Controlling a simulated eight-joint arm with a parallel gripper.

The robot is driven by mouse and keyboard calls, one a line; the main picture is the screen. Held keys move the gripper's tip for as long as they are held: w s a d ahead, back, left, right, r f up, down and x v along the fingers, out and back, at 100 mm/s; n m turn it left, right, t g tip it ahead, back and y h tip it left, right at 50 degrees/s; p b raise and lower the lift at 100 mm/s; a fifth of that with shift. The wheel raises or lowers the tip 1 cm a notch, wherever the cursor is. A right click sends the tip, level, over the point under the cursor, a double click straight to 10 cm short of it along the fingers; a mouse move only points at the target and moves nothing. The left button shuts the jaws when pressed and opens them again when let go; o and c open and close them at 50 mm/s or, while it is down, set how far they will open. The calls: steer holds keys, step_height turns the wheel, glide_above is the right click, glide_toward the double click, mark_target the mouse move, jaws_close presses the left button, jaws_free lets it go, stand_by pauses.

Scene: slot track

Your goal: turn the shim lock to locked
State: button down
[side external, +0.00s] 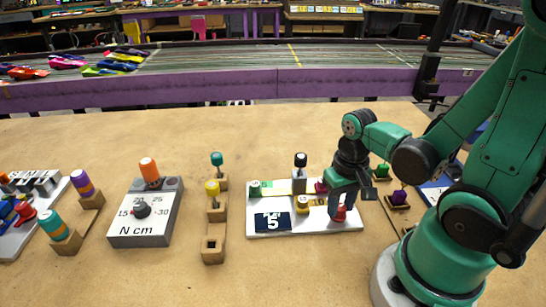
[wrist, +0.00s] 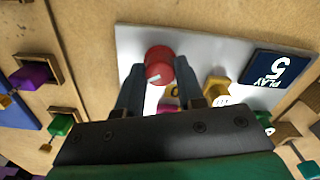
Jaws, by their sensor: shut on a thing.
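A red round knob (side external: 339,214) stands at the right front of a white board (side external: 254,222), which also carries a dark plate reading "PLAY 5" (side external: 272,222). No label shows to say whether this knob is the shim lock. In the wrist view the red knob (wrist: 159,60) has a short white mark on its top, towards the lower left. My gripper (side external: 342,203) points down over it. In the wrist view my gripper's fingers (wrist: 159,76) are closed on either side of the knob.
The board also holds a yellow piece (side external: 303,203), a magenta piece (side external: 321,186), a green piece (side external: 254,188) and a black-topped post (side external: 300,160). A grey "N cm" dial box (side external: 140,232) stands left. Wooden holders with purple (side external: 398,197) and green (side external: 382,170) pieces stand right.

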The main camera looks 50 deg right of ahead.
mark_target(340, 207)
steer(key=m, duration=0.6)
steer(key=shift+w, duration=0.1)
steer(key=shift+m, duration=0.3)
stand_by(0.3)
steer(key=c, duration=0.5)
jaws_free()
steer(key=shift+c, duration=0.2)
steer(key=shift+r, duration=0.1)
steer(key=shift+r, duration=2.7)
